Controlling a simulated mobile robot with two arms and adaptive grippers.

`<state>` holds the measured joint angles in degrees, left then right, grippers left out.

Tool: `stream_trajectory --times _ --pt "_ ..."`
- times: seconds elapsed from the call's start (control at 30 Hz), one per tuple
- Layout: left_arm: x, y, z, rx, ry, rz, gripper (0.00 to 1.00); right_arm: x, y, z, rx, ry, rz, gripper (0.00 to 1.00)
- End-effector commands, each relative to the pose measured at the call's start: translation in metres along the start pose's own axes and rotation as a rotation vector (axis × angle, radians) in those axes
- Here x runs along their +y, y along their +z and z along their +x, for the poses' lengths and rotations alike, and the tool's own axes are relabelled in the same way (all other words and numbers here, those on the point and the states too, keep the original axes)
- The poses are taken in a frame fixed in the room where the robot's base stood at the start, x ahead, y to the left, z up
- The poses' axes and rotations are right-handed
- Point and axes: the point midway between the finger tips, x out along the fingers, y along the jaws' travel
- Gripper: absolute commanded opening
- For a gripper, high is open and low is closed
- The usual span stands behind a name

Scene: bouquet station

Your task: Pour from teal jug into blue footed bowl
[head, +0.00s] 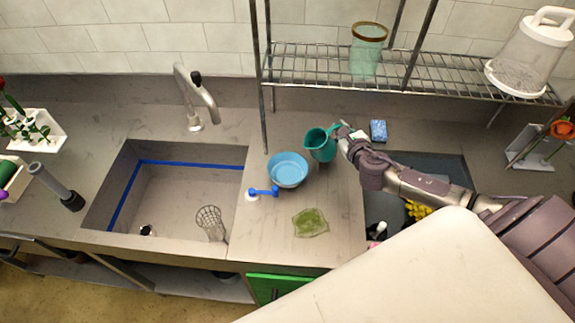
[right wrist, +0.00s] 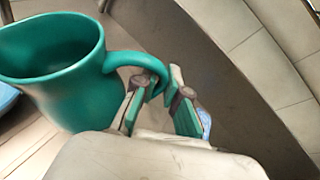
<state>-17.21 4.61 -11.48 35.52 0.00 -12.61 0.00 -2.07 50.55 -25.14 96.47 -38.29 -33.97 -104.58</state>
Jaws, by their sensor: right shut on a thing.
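The teal jug (head: 320,146) is in the middle of the head view, just right of and behind the blue footed bowl (head: 288,169). The bowl stands on the counter and its foot is hidden from above. My right gripper (head: 344,134) is shut on the jug's handle. In the right wrist view the jug (right wrist: 70,85) fills the left side, and the gripper fingers (right wrist: 155,102) close around its handle. The jug looks roughly upright; its contents cannot be seen. A sliver of blue at the left edge of the wrist view is probably the bowl. My left gripper is not in view.
A sink (head: 170,190) with a wire basket (head: 210,222) lies to the left. A blue-handled item (head: 262,192) and a green dish (head: 311,223) sit close to the bowl. A blue sponge (head: 378,130) lies behind my right gripper. A wire shelf (head: 420,75) stands behind.

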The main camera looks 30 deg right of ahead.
Motion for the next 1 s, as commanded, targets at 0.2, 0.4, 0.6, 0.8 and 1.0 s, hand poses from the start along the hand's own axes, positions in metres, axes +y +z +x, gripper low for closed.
stream_trajectory --times 0.2,0.4,0.6,0.8,1.0 --pt "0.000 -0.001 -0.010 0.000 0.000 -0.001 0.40 0.010 0.026 -0.010 -0.027 -0.050 -0.126 0.00" --pt "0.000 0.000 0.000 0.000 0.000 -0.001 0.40 0.020 0.030 -0.014 -0.046 -0.096 -0.248 0.00" --pt "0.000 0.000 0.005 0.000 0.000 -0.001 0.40 0.024 0.038 -0.017 -0.063 -0.134 -0.342 0.00" --pt "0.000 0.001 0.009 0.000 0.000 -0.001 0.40 0.026 0.042 -0.020 -0.072 -0.155 -0.401 0.00" --pt "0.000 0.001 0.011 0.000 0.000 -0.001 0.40 0.028 0.045 -0.021 -0.077 -0.168 -0.436 0.00"
